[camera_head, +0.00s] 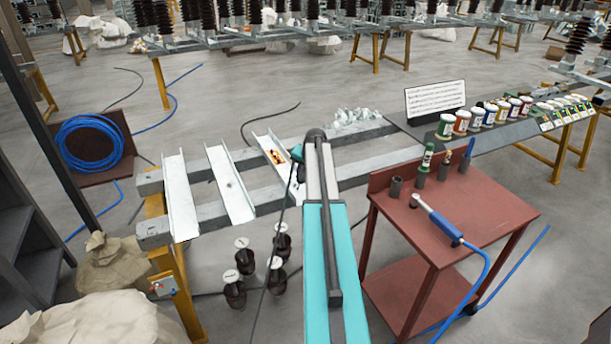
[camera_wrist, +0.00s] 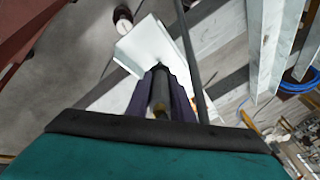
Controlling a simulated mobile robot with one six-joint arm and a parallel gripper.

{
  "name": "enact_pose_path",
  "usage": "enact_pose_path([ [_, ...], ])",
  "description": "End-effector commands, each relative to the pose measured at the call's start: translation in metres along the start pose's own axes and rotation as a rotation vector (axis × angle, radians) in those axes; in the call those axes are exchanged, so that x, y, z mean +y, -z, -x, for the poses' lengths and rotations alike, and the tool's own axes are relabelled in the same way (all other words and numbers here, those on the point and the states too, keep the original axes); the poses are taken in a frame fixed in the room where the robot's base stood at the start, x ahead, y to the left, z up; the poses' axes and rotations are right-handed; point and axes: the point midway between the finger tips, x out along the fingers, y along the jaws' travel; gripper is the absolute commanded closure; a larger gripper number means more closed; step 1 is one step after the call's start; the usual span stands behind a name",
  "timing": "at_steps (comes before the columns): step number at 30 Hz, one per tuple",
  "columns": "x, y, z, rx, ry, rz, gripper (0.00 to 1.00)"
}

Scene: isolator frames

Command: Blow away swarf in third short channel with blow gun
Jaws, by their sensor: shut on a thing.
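Three short pale channels lie across two grey rails in the head view: the first (camera_head: 177,197), the second (camera_head: 231,186) and the third (camera_head: 265,141). An orange-brown patch of swarf (camera_head: 276,157) shows inside the third, which my arm partly covers. My gripper (camera_wrist: 160,76) is over a white channel (camera_wrist: 148,46) in the wrist view. A grey and blue gun-like tool (camera_head: 436,217) with a blue hose lies on the red cart.
The red cart (camera_head: 490,205) stands right of my arm, with small holders on top. Dark insulators (camera_head: 234,288) stand on the floor below the rails. A dark cable (camera_head: 268,275) hangs beside my arm. Pots (camera_head: 461,122) line a bench at right.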

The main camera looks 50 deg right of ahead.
Motion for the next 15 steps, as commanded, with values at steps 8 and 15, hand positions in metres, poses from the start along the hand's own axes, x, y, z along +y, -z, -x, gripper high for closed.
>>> enact_pose_path([
  [8,-0.0038,0.0040,-0.0028,0.001,0.000,0.000,1.00],
  [15,-0.0066,0.0067,-0.0055,0.001,0.000,0.000,1.00],
])
